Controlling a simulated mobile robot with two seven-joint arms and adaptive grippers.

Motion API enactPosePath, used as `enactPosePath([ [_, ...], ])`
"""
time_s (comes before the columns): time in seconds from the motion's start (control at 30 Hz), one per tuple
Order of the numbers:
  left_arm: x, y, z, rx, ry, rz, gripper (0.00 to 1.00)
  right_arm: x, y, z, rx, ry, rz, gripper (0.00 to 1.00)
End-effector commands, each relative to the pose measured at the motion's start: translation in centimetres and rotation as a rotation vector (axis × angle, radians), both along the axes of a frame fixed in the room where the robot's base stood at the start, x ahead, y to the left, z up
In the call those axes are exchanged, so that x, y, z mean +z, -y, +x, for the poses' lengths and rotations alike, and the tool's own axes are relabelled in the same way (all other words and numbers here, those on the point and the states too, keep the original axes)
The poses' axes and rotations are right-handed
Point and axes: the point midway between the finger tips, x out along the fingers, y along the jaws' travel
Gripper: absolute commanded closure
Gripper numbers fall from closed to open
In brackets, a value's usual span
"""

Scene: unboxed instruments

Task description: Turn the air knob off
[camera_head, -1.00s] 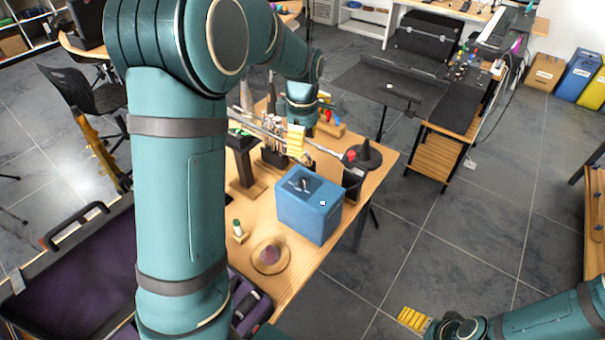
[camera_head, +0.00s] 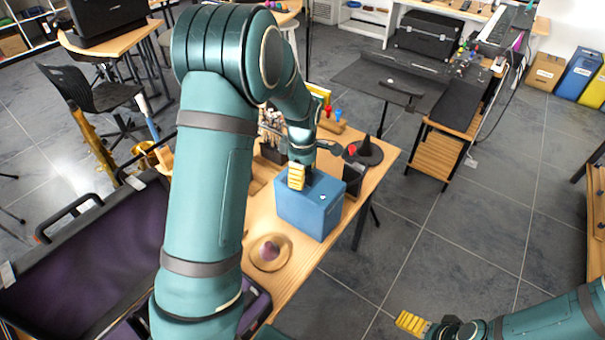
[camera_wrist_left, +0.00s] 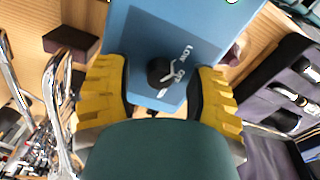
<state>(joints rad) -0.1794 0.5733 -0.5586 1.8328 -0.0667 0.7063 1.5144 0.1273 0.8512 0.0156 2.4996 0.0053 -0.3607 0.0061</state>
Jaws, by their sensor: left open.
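The blue box (camera_head: 310,212) stands on the wooden table, and its top panel carries the air knob. In the left wrist view the black knob (camera_wrist_left: 160,71) sits on the blue box (camera_wrist_left: 150,28), with the words LOW and OFF printed beside it. My left gripper (camera_head: 297,178) is over the box top, hiding the knob in the head view. In the left wrist view its yellow fingers (camera_wrist_left: 160,92) are open, one on each side of the knob; I cannot tell whether they touch it. My right gripper (camera_head: 412,322) is low at the right, over the floor; its jaw opening is unclear.
A round wooden dish (camera_head: 270,254) with a small purple thing is in front of the box. A black cone-shaped stand (camera_head: 366,152) is behind it at the right. An open purple-lined case (camera_head: 80,260) lies at the left.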

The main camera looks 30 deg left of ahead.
Motion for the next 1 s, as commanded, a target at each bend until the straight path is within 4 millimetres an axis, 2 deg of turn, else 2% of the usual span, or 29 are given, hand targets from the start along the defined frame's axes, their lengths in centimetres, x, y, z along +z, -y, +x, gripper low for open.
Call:
enactPosePath([
  [0.17, 0.02, 0.01, 0.0, 0.0, 0.0, 0.0, 0.44, 0.02, 0.01, 0.0, 0.0, 0.0, 0.0, 0.0],
  [0.27, 0.03, 0.01, 0.0, 0.0, 0.0, 0.0, 0.73, 0.02, 0.01, 0.01, 0.0, 0.0, 0.0, 0.0],
  [0.33, 0.03, 0.02, 0.0, 0.0, 0.0, 0.0, 0.97, 0.01, 0.01, 0.01, 0.0, 0.0, 0.0, 0.0],
  [0.37, 0.03, 0.02, 0.0, 0.0, 0.0, 0.0, 1.0, 0.01, 0.01, 0.01, 0.0, 0.0, 0.0, 0.0],
  [0.73, 0.08, 0.01, 0.0, -0.032, 0.0, 0.0, 1.0, 0.16, 0.02, 0.05, -0.001, 0.001, 0.0, 0.0],
  [1.0, 0.15, 0.01, 0.02, -0.184, 0.001, 0.0, 1.0, 0.75, 0.05, 0.23, -0.004, 0.005, -0.001, 0.0],
])
